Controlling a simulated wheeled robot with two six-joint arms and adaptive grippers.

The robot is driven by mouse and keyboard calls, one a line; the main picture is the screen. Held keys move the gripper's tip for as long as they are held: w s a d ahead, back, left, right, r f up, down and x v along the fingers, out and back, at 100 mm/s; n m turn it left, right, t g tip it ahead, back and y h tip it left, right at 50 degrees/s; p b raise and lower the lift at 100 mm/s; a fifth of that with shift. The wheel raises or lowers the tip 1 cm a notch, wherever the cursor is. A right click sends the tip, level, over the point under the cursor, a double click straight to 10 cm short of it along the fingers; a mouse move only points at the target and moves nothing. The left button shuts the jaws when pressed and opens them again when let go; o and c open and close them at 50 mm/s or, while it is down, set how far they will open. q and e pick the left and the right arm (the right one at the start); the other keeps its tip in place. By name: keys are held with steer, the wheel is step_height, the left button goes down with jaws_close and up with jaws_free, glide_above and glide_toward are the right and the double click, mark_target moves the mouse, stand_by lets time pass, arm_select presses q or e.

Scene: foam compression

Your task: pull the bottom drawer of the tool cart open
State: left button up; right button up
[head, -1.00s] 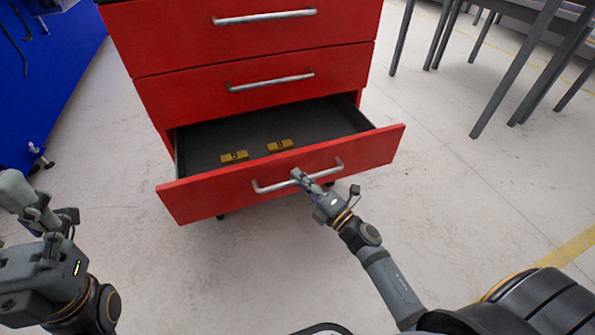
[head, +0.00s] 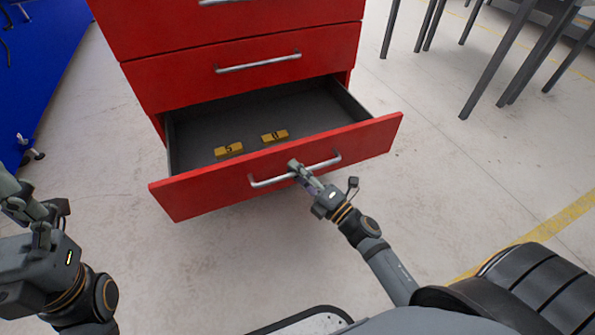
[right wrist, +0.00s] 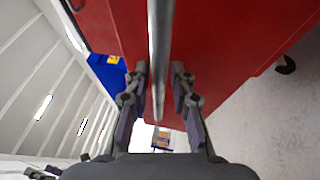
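The red tool cart (head: 240,75) stands in front of me. Its bottom drawer (head: 200,196) is pulled well out, showing a dark interior with two small yellow blocks, (head: 229,150) and (head: 274,136). The drawer's silver bar handle (head: 325,162) runs along its red front.
A blue cabinet (head: 45,70) stands at the left. Dark table legs (head: 500,60) stand at the back right. The pale floor (head: 460,170) around the drawer is clear, with a yellow line (head: 560,220) at the right.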

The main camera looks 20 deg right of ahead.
steer(key=shift+o, duration=0.6)
steer(key=v, duration=1.2)
